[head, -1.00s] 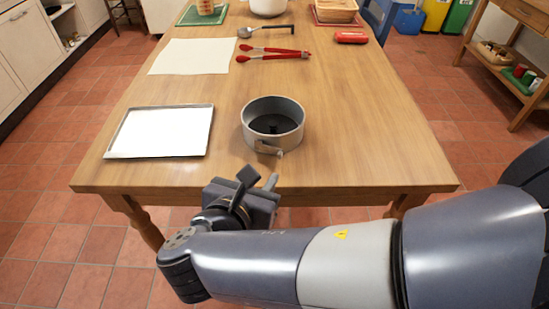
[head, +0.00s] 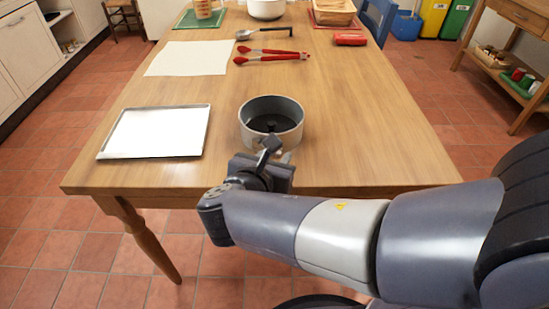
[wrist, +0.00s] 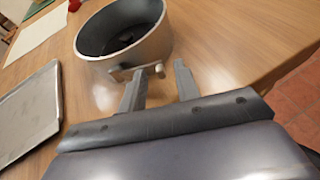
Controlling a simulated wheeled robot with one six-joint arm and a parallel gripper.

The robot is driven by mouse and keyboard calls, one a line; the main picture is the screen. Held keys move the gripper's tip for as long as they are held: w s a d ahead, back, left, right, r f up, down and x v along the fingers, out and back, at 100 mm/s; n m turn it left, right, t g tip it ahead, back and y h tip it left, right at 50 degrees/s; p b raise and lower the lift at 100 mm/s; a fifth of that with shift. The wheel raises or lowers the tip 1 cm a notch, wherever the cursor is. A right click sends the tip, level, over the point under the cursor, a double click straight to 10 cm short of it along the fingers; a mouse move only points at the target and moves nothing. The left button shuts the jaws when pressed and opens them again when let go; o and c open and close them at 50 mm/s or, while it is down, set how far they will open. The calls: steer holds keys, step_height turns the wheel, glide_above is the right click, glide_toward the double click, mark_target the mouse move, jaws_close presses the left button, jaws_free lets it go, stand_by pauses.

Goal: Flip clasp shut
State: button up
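The round grey springform pan (head: 272,120) stands upright near the front edge of the table, with a dark base inside. Its clasp (wrist: 132,71) shows on the near side of the wall in the wrist view, as a small pale lever; whether it is fully open I cannot tell. In the head view my arm largely hides it. My gripper (wrist: 158,76) is open, its two fingers apart and pointing at the clasp side of the pan. The left finger is close to the clasp; I cannot tell if they touch. My gripper (head: 272,150) is just in front of the pan.
A baking sheet (head: 154,132) lies left of the pan. Behind are white paper (head: 188,58), red tongs (head: 270,58), a ladle (head: 262,32) and a red object (head: 349,39). The wooden table (head: 370,130) is clear right of the pan.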

jaws_close()
stand_by(0.4)
steer(key=shift+w+d+r+n+t+y+p, duration=0.15)
steer(key=shift+d+n+t+y+p, duration=0.2)
steer(key=shift+n+y, duration=0.15)
steer(key=shift+w+d+n+y, duration=0.15)
steer(key=shift+w+n+y, duration=0.05)
steer(key=shift+n+y, duration=0.45)
jaws_free()
